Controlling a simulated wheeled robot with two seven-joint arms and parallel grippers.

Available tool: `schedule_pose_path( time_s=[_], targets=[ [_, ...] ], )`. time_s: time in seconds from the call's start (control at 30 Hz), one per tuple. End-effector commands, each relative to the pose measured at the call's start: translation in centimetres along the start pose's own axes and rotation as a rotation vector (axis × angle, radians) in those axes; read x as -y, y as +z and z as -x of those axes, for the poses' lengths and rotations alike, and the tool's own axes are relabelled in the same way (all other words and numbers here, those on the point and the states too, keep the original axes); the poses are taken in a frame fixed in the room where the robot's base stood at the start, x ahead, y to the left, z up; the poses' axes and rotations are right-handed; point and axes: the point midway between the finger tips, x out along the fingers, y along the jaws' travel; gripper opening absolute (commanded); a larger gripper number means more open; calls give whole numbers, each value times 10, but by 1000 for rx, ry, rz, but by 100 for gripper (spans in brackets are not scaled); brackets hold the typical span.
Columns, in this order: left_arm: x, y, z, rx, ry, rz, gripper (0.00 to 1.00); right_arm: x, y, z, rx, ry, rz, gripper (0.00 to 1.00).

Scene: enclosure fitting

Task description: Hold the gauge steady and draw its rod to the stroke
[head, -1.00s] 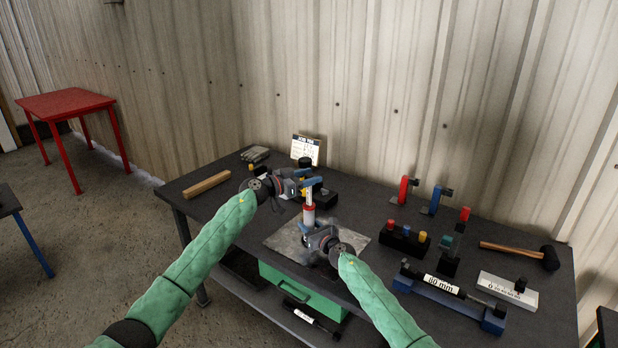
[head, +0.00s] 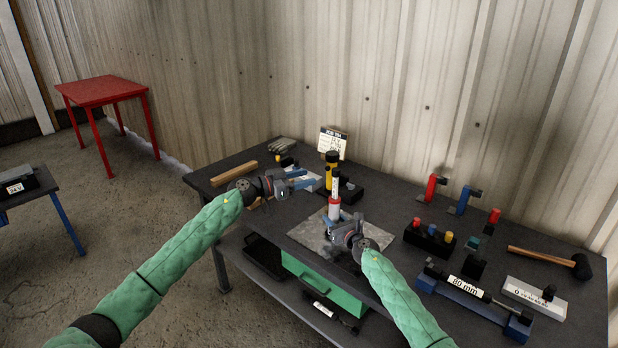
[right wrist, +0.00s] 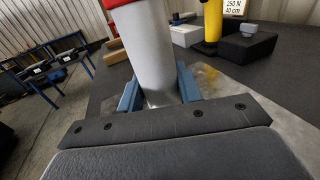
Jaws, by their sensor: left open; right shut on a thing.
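The gauge (head: 334,207) stands upright above a grey plate, with a red collar and a pale rod (head: 336,187) with dark marks pointing up. My right gripper (head: 338,222) is shut on its lower body. In the right wrist view the grey cylindrical body (right wrist: 152,62) sits between my blue fingers, with the red collar at the top edge. My left gripper (head: 303,181) is open and empty, to the left of the rod and apart from it. The gauge's lower end is hidden behind my right gripper.
A yellow cylinder with a black top (head: 331,172) stands close behind the gauge. A job card (head: 332,143) leans at the back. A wooden bar (head: 234,173) lies left.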

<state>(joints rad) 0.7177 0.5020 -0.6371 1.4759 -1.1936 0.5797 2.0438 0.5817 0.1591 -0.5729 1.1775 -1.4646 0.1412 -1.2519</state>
Motion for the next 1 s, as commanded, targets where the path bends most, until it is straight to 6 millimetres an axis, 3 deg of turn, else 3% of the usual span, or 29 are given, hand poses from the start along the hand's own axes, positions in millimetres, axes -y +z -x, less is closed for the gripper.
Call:
schedule_pose_path(
  time_s=[0.33,0.37,0.5,1.0],
  targets=[
    [0,0,0,0,0,0,48,0,0,0,0,0,0,6],
    [0,0,0,0,0,0,48,0,0,0,0,0,0,37],
    [0,0,0,-1,0,0,48,0,0,0,0,0,0,60],
    [0,0,0,-1,0,0,48,2,0,9,-1,-2,6,60]
  ],
)
